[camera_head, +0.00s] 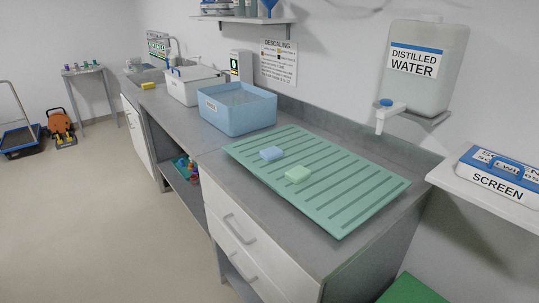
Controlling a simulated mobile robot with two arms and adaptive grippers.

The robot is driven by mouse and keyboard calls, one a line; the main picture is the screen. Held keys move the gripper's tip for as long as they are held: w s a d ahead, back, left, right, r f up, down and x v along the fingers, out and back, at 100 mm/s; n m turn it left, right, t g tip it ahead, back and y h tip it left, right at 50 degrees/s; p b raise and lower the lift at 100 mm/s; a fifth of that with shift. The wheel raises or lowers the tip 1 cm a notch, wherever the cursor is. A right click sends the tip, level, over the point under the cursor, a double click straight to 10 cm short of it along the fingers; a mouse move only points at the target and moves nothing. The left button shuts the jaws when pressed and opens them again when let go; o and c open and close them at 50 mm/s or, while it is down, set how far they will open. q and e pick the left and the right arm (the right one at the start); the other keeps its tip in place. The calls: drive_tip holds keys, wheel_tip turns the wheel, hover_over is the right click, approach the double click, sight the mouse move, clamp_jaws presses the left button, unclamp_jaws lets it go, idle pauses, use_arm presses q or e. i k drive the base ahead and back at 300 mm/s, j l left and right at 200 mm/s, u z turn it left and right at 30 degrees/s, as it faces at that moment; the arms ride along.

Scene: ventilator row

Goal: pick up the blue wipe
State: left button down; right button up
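A small blue wipe (272,154) lies on the green ribbed mat (335,190) on the counter, toward the mat's left end. A pale green block-like wipe (298,174) lies on the same mat, just to the right and nearer the front. The two are close but apart. Nothing covers the blue wipe. Neither of my grippers shows in the head view.
A blue basin (237,122) stands on the counter left of the mat, with a white lidded box (190,96) beyond it. A distilled water tank (422,85) with a tap hangs behind the mat. A shelf with a screen wipes box (497,187) is at right.

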sight(271, 154)
drive_tip(key=u, duration=4.15)
drive_tip(key=z, duration=4.15)
drive_tip(key=i+j, duration=0.2)
drive_tip(key=i+j+z, duration=0.15)
drive_tip(key=j, duration=0.3)
drive_tip(key=i+j, duration=0.25)
drive_tip(key=i+j+z, duration=0.15)
drive_tip(key=j, duration=0.25)
drive_tip(key=i+j, duration=0.15)
drive_tip(key=j, duration=0.2)
drive_tip(key=i+z, duration=0.05)
